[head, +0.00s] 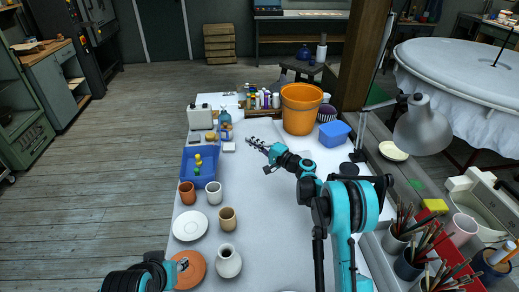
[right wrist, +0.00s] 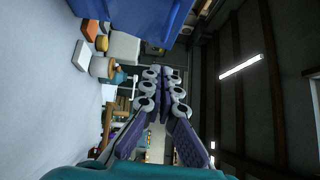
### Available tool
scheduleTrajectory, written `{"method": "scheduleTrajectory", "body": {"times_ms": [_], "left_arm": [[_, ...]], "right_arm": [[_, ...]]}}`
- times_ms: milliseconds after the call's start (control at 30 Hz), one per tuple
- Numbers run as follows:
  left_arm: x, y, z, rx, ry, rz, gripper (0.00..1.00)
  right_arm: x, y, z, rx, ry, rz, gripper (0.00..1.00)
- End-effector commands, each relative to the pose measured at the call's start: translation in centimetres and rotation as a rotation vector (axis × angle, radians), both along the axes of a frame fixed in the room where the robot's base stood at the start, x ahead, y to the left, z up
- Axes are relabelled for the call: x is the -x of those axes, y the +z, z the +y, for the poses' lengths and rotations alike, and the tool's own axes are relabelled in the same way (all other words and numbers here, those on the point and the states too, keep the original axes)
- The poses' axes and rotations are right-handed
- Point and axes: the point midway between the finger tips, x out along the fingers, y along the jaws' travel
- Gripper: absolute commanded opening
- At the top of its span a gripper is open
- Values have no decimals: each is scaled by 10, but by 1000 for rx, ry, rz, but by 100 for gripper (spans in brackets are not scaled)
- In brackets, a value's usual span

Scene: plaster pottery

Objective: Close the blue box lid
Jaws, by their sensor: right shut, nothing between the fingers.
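An open blue box (head: 186,167) stands on the left side of the white table with small yellow and green items in it. I cannot clearly tell its lid from its walls. Part of a blue box (right wrist: 130,12) also fills the top of the right wrist view. My right gripper (head: 252,141) is over the table to the right of the open box, apart from it. Its fingers (right wrist: 165,75) are together and hold nothing.
Cups (head: 187,193) and a white plate (head: 190,226) stand in front of the box. A white canister (head: 200,117) and bottles stand behind it. An orange bucket (head: 300,108) and a smaller blue block (head: 334,134) are at the back right. The table's middle is clear.

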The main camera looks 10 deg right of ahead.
Motion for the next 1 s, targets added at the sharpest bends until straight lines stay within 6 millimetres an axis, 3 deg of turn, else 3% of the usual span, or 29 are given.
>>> {"method": "scheduleTrajectory", "body": {"times_ms": [167, 400, 1000], "left_arm": [[0, -15, 0, 0, 0, 0, 39], [0, -27, 0, 0, 0, 0, 39], [0, -24, 0, 0, 0, 0, 39]], "right_arm": [[-24, -1, 28, 0, 2, 0, 0], [-22, 2, 57, 1, 1, 0, 0], [-22, 7, 64, 28, 0, -1, 0]]}}
